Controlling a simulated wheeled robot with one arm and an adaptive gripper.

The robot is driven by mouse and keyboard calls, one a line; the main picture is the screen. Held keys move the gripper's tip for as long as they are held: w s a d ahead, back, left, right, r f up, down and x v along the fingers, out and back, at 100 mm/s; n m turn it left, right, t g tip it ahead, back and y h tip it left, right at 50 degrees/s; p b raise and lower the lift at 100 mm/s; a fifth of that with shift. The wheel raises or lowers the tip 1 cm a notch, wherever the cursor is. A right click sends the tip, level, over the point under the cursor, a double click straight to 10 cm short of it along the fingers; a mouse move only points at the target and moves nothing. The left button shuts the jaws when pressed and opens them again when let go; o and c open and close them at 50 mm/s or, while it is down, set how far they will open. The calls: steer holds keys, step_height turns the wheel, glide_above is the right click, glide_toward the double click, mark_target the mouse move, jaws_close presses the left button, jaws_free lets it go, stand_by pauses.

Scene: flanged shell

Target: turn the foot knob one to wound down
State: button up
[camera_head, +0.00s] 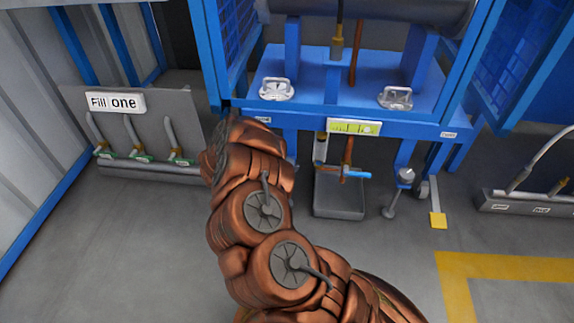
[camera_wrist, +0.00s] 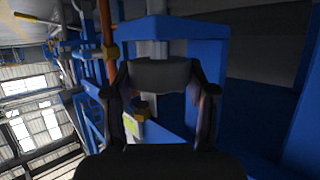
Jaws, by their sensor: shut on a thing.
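My gripper (camera_wrist: 162,88) shows in the wrist view, its dark fingers on either side of a grey, wide-topped thing (camera_wrist: 160,74), which I take to be foot knob one. The fingers are shut on it. In the head view my copper arm reaches up to the left front corner of the blue stand (camera_head: 300,117) and hides my gripper and the knob there. A similar foot with a grey round knob (camera_head: 407,175) stands in the open at the stand's right front corner. How far the gripped knob is turned cannot be seen.
A grey tray (camera_head: 338,200) and a pipe with a blue handle (camera_head: 357,174) sit under the stand. A panel labelled "Fill one" (camera_head: 115,102) with several hoses stands at the left. Another hose rack (camera_head: 525,205) is at the right. The front floor is clear.

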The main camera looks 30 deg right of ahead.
steer(key=shift+d+r, duration=0.1)
steer(key=o, duration=1.2)
steer(key=shift+c, duration=0.2)
steer(key=v, duration=1.2)
